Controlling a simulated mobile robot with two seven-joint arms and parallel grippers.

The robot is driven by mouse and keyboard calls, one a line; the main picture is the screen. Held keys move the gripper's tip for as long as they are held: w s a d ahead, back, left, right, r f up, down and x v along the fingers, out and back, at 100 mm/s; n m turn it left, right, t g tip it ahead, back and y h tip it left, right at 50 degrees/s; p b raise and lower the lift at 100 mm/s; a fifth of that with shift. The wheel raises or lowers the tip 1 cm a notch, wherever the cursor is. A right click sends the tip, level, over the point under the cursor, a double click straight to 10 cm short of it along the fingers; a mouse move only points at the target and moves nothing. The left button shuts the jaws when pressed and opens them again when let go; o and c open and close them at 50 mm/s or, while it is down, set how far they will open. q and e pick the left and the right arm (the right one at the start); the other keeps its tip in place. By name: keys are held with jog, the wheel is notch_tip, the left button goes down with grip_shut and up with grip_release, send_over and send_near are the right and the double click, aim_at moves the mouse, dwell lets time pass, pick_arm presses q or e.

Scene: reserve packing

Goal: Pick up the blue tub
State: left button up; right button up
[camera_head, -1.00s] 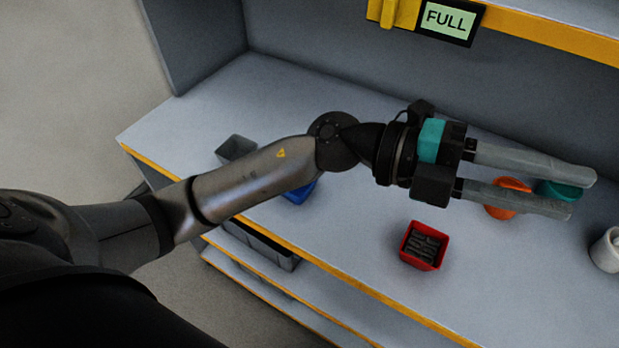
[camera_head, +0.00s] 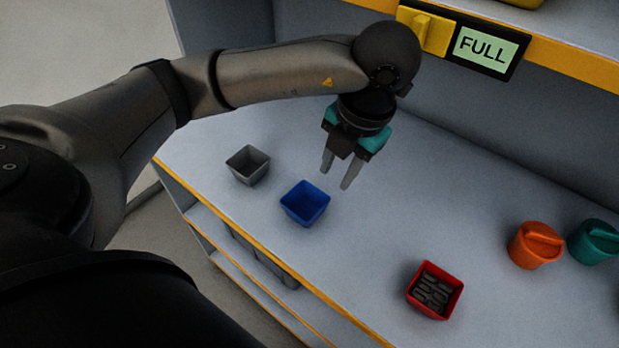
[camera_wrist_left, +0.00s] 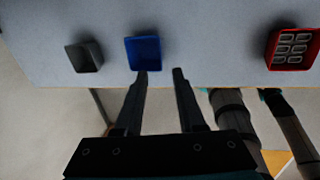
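The blue tub (camera_head: 305,204) is a small square open container standing upright on the grey shelf; it looks empty. My left gripper (camera_head: 336,180) is above and to the right of the tub in the head view, pointing down, with its fingers apart and nothing between them. In the left wrist view the blue tub (camera_wrist_left: 144,53) lies just beyond the fingertips of the left gripper (camera_wrist_left: 163,74), nearer the left finger. The gripper does not appear to hold the tub. My right gripper is not in view.
A grey tub (camera_head: 248,165) stands left of the blue one. A red tub (camera_head: 434,290) with dark pieces is to the right, with an orange lidded container (camera_head: 535,245) and a teal one (camera_head: 595,241) beyond. A panel reading FULL (camera_head: 487,47) is on the upper shelf edge.

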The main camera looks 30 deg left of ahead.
pick_arm(q)
jog(key=b, duration=0.3)
send_near(320, 211)
jog(key=x, duration=0.5)
jog(key=shift+w, duration=0.25)
jog(key=shift+x, duration=2.85)
jog(key=shift+c, duration=0.4)
grip_shut()
